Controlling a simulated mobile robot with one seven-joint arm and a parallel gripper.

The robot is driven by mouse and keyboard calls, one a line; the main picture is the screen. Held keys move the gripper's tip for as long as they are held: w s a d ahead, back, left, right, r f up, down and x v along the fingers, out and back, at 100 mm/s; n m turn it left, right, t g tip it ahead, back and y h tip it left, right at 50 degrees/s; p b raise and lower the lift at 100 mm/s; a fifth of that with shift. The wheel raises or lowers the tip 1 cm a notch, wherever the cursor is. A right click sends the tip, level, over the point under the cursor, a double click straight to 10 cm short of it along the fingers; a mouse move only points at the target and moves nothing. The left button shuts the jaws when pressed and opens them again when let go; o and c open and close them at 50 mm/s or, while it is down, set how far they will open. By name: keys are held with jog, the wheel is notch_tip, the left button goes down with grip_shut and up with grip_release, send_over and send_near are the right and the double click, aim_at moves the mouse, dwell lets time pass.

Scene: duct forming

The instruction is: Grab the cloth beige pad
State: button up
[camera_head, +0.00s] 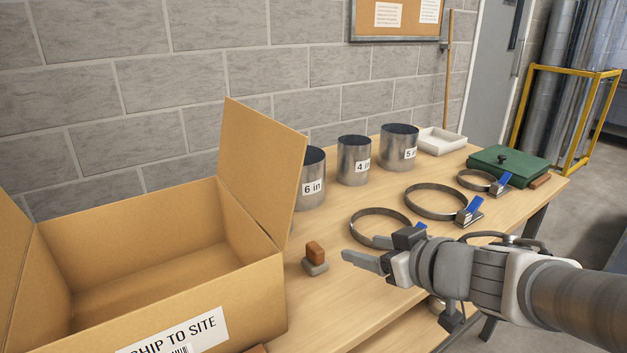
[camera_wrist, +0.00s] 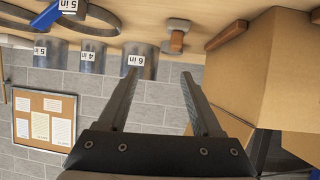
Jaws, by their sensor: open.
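I cannot pick out a plainly beige cloth pad in either view. A small brown block on a grey base (camera_head: 315,258) stands on the table right of the carton; it also shows in the wrist view (camera_wrist: 177,37), beyond my fingertips. My gripper (camera_head: 358,255) is above the table, just right of this block in the head view. In the wrist view my gripper (camera_wrist: 161,76) has its two fingers apart with nothing between them.
An open carton (camera_head: 190,280) fills the left front. Metal cylinders (camera_head: 354,160) stand along the wall. Several ring clamps (camera_head: 434,201) lie on the table (camera_head: 350,305). A green case (camera_head: 508,166) and a white tray (camera_head: 441,141) are at the far end.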

aim_at(323, 254)
jog(key=shift+g+y, duration=0.3)
jog(key=shift+g, duration=0.1)
jog(key=shift+w+a+f+p, duration=0.5)
jog(key=shift+w+a+f, duration=0.15)
jog(key=shift+a+f, duration=0.3)
jog(key=shift+w+a+f+p, duration=0.5)
jog(key=shift+w+a+f, duration=0.15)
jog(key=shift+a+f, duration=0.3)
jog(key=p+x, duration=0.2)
jog(key=p, duration=0.1)
jog(key=shift+w, duration=0.1)
jog(key=b+x, duration=0.1)
jog(key=x, duration=0.1)
jog(key=b+x, duration=0.1)
jog(key=x, duration=0.1)
jog(key=shift+a+f, duration=0.1)
jog(key=shift+f, duration=0.25)
jog(key=b+x, duration=0.3)
jog(key=x, duration=0.2)
jog(key=shift+w+a, duration=0.1)
jog(key=shift+a, duration=0.15)
jog(key=shift+w+a, duration=0.2)
jog(key=shift+w, duration=0.1)
